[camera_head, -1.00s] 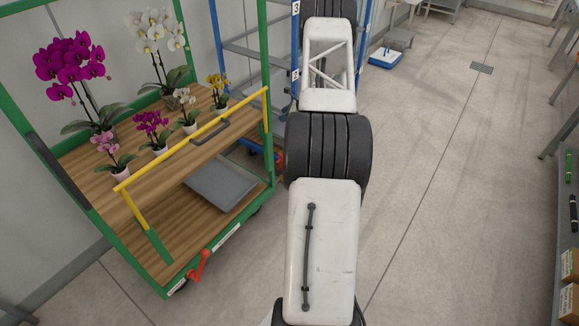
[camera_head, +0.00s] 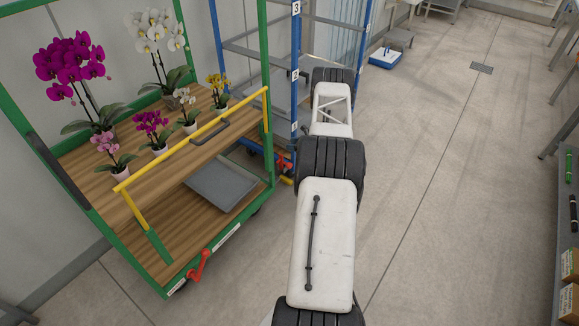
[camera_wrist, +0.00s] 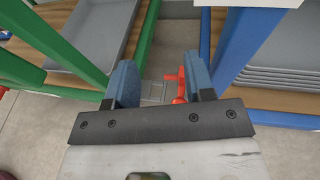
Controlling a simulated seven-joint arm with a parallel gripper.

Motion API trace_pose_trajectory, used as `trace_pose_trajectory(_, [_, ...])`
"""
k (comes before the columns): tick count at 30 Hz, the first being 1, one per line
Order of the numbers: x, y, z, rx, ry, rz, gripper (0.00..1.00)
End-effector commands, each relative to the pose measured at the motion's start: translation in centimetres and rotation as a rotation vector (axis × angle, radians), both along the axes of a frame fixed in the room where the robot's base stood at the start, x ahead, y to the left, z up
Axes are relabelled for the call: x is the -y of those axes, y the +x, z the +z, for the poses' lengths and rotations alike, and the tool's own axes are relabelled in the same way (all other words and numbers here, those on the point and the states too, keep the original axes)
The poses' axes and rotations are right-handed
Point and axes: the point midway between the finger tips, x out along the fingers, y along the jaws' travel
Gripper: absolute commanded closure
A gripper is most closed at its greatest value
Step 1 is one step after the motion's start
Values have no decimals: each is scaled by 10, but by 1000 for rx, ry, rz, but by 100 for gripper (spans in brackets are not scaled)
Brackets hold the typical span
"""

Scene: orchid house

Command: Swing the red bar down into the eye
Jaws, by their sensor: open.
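The red bar (camera_wrist: 181,86) shows in the wrist view between my fingers, nearer the right one, beside a blue post. Part of it seems hidden behind the right finger. A small grey plate (camera_wrist: 153,90) lies left of it in the picture; I cannot make out the eye for certain. My gripper (camera_wrist: 160,76) is open, with its two blue-grey fingers apart and nothing held. Whether a finger touches the bar cannot be told. In the head view a small red part (camera_head: 285,159) shows between the green cart and the blue rack; my gripper cannot be made out there.
The green cart (camera_head: 156,271) stands at left with potted orchids on its upper shelf, a yellow rail (camera_head: 190,138) and a grey tray (camera_head: 222,186). A red lever (camera_head: 200,265) sits at its lower front. The blue rack (camera_head: 295,75) stands close behind.

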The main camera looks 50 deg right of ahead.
Motion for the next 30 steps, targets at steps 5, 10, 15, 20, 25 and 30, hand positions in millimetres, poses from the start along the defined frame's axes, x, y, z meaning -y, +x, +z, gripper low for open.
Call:
trace_pose_trajectory(5, [4, -8, -40, 50, 18, -38, 51])
trace_pose_trajectory(10, [7, -16, -75, 99, 29, -76, 51])
trace_pose_trajectory(15, [9, -27, -111, 149, 37, -119, 51])
trace_pose_trajectory(20, [9, -39, -145, 197, 42, -162, 51])
trace_pose_trajectory(25, [9, -48, -171, 234, 43, -197, 51])
trace_pose_trajectory(30, [9, -53, -183, 251, 40, -214, 51])
